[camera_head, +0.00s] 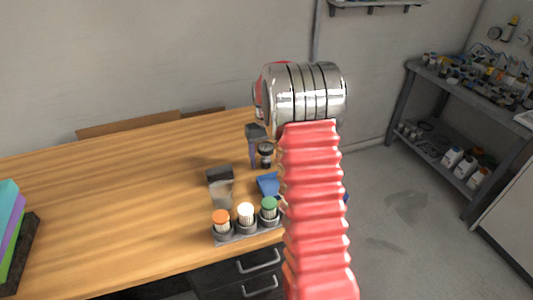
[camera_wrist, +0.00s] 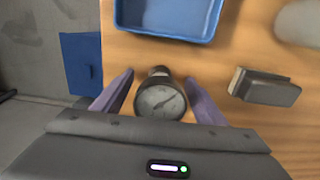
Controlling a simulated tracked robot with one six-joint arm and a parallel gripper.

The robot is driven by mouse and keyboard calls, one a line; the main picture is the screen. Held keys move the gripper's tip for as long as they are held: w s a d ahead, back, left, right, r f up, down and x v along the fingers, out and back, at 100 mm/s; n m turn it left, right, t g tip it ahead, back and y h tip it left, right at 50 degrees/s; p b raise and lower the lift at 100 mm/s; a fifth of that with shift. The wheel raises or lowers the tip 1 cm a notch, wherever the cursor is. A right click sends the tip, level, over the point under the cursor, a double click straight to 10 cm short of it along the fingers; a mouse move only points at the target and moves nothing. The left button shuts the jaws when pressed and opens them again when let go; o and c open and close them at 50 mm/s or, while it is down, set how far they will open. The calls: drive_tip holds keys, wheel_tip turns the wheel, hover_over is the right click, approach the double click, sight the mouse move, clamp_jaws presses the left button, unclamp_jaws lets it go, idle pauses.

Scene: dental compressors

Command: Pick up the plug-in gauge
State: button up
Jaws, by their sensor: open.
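The plug-in gauge (camera_wrist: 160,100) has a round grey dial with a needle, a dark rim and a short dark stem. In the wrist view it lies between the two purple fingers of my gripper (camera_wrist: 158,78), with a small gap visible on each side. My gripper is open. In the head view a small dark round thing that looks like the gauge (camera_head: 265,150) is on the wooden table, next to a purple finger; my arm hides part of this area.
A blue tray (camera_wrist: 168,22) is ahead in the wrist view, with a dark block (camera_wrist: 265,88) to the right. A rack (camera_head: 237,238) of jars with orange, white and green tops stands at the table's front edge. The table's left middle (camera_head: 120,200) is clear.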

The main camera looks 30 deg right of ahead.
idle(0.4)
drive_tip(key=c, duration=1.2)
